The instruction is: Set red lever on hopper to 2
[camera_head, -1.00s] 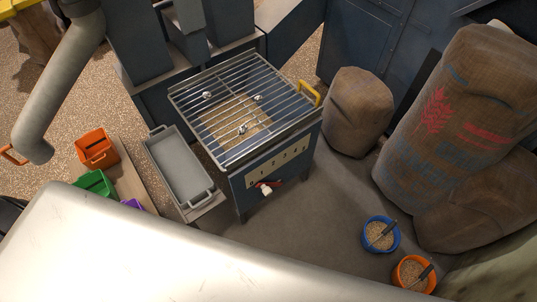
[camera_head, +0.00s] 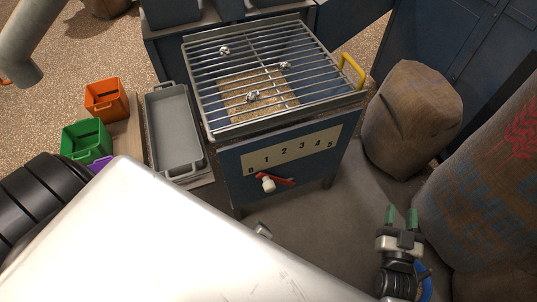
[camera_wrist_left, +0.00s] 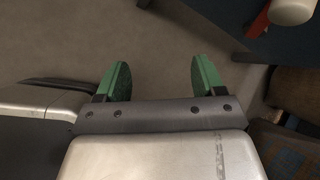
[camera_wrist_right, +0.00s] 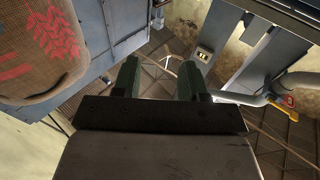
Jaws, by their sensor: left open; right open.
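The blue hopper (camera_head: 235,175) stands in the middle of the head view. The lever (camera_wrist_left: 258,24) and knob (camera_wrist_left: 292,10) also show at the left wrist view's upper right. My left gripper (camera_wrist_left: 160,72) is open and empty, short of the knob; in the head view it is mostly hidden. My right gripper (camera_head: 401,217) is open and empty, right of the hopper.
A grid (camera_head: 215,92) with a yellow handle (camera_head: 352,71) covers the hopper. A grey tray (camera_head: 174,130) and orange (camera_head: 106,98) and green (camera_head: 86,140) bins stand left. Sacks (camera_head: 413,115) stand right. Floor before the hopper's right side is clear.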

